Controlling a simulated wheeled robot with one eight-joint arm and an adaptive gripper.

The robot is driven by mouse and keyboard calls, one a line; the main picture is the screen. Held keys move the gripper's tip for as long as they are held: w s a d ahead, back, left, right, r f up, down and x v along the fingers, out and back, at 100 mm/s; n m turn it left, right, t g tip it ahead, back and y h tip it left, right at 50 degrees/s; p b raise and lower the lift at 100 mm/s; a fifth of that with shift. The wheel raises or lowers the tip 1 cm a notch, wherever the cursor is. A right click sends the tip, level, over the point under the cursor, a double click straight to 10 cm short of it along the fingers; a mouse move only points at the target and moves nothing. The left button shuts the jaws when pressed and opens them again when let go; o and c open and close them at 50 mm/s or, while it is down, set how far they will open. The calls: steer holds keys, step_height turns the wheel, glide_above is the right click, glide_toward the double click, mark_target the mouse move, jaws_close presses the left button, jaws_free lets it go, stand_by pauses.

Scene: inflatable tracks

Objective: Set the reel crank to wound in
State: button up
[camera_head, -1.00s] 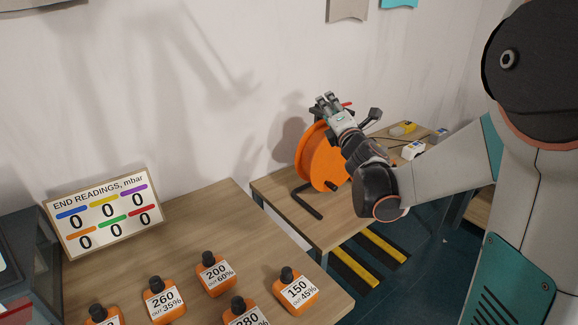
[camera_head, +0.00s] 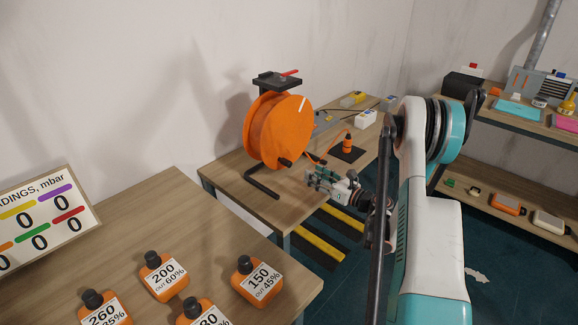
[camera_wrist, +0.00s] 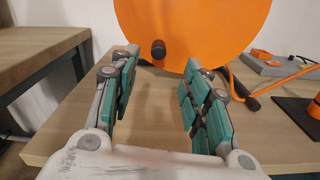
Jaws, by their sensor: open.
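The orange reel (camera_head: 279,131) stands on a small wooden table in a dark frame, with a black top plate and a red lever (camera_head: 289,73) above it. A white mark shows near the top right of its face. The dark crank knob (camera_head: 285,163) sticks out low on the face; in the wrist view the knob (camera_wrist: 158,49) is ahead, between the fingers in the picture. My gripper (camera_head: 314,181) is open and empty, to the right of and below the knob, apart from it. The wrist view shows both fingers of the gripper (camera_wrist: 155,85) spread wide.
An orange and black fitting (camera_head: 347,148) on a black base stands right of the reel, with an orange hose near it. The near table (camera_head: 205,217) holds several orange labelled weights and a readings board (camera_head: 42,221). Shelves with items stand at the right.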

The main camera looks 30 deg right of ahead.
mark_target(291, 165)
steer(key=x, duration=0.4)
steer(key=f+b+x, duration=0.1)
steer(key=x, duration=0.4)
steer(key=b+x, duration=0.1)
steer(key=x, duration=0.3)
steer(key=shift+w+a+f, duration=0.15)
jaws_close()
